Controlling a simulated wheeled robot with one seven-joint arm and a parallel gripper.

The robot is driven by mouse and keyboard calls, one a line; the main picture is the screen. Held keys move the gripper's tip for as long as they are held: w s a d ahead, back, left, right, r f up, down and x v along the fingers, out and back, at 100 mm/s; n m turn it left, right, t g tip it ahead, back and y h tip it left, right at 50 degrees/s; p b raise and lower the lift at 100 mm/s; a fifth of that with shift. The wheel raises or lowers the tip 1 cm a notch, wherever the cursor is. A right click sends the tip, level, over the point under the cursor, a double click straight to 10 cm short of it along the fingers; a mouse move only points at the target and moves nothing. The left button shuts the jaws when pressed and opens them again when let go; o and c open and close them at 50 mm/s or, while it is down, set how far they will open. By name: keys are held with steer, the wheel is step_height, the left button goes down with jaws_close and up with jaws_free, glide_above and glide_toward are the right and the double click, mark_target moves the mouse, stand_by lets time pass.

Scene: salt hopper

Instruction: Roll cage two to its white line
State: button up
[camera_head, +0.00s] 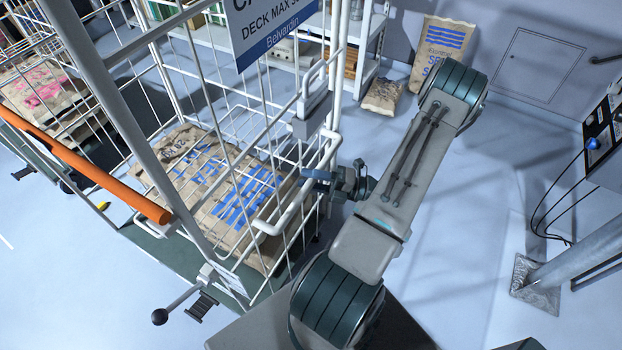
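A white wire roll cage (160,62) stands left of my arm, with printed sacks (215,190) on its green deck. Its sign (268,25) reads "DECK MAX" and "Belvardin"; the top line is cut off after "CA", so its number cannot be read. My gripper (322,182) is at the cage's near right corner, by the white tubular handle (292,208). The fingers overlap the cage tubing in this view; whether they grip it cannot be told. A short white mark (6,242) lies on the floor at the left edge; I cannot tell whether it is the cage's line.
Another cage with sacks (45,95) stands at the far left, beyond an orange bar (85,168). A black-knobbed lever (175,304) sticks out at the near cage's base. Shelving and sacks (440,50) line the back. A metal post (575,262) stands right; floor between is clear.

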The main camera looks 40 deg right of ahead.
steer(key=shift+s+d+f, duration=0.1)
steer(key=shift+s+f, duration=0.05)
steer(key=b+v, duration=0.3)
steer(key=v, duration=1)
steer(key=shift+s+d+b, duration=0.15)
steer(key=shift+d+b, duration=0.1)
steer(key=shift+b, duration=0.1)
